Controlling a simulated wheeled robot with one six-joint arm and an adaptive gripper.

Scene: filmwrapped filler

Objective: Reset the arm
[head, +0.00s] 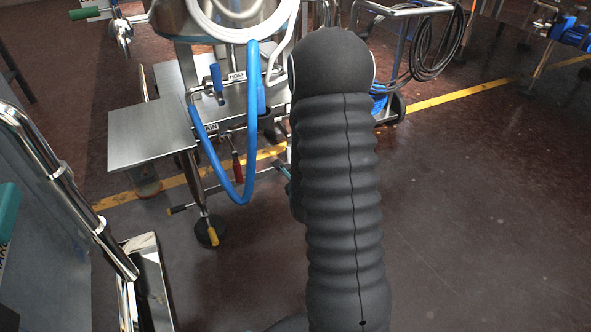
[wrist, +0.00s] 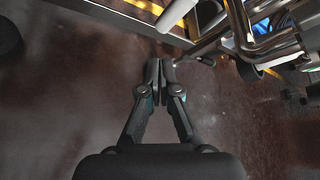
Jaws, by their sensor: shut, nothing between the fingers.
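My arm, in a dark ribbed sleeve, fills the middle of the head view and hides what is behind it. My gripper (wrist: 160,65) shows in the wrist view, with its two fingertips together and nothing between them. It points at the floor area beside the metal machine frame (wrist: 238,30). The fingers are not clearly seen in the head view.
A steel machine with a side shelf (head: 150,135) and a hanging blue hose (head: 245,170) stands left of my arm. A chrome rail (head: 65,190) is at the left edge. A cart with a coiled black cable (head: 437,45) is behind. The floor at right (head: 490,220) is clear.

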